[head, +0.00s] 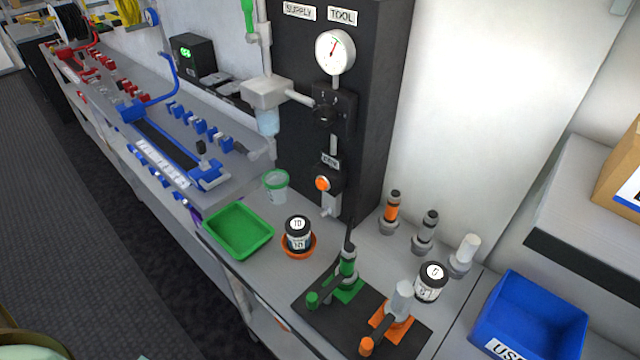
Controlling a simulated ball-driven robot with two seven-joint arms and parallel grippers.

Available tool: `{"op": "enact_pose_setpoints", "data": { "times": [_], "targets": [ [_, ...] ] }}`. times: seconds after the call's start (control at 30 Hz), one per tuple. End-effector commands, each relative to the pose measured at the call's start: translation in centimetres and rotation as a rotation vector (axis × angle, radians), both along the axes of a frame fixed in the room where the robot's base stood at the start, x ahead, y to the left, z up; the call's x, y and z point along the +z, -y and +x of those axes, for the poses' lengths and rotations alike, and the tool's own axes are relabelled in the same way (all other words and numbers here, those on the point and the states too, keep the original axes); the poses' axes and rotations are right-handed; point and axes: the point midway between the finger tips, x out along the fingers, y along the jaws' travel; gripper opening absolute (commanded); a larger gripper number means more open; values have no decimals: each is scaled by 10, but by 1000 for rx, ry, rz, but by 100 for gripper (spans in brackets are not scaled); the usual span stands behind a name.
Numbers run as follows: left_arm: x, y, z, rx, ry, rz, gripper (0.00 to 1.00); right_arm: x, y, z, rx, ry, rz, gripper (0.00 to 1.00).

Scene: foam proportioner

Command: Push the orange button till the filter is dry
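The filter (268,121) is a clear bowl under a pale block, left of the panel. Its bowl looks bluish, as if holding liquid, but the exact level is too small to tell. A pipe links the block to a black regulator (334,108) with a round gauge (334,50) above it. Neither of my grippers is in view.
Below the button stand a green-rimmed clear cup (276,187), a green tray (239,232) and a black jar (298,234) in an orange dish. Green and orange lever tools (347,270) stand on a black mat. A blue bin (530,318) is at the lower right.

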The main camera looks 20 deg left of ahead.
Motion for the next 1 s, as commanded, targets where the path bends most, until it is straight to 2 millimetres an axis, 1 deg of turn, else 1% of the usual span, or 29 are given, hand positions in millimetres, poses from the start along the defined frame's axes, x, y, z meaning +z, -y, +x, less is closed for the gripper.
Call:
{"op": "enact_pose_setpoints", "data": {
  "times": [0.27,0.37,0.4,0.47,0.5,0.53,0.57,1.0],
  "targets": [
    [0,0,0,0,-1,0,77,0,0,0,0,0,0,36],
    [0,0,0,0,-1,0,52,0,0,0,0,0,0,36],
    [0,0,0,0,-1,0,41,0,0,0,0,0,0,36],
    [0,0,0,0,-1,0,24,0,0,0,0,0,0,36],
    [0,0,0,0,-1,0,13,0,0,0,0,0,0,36],
    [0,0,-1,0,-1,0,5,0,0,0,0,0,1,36],
    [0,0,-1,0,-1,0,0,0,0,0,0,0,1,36],
    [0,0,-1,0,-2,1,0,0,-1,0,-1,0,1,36]
  ]
}}
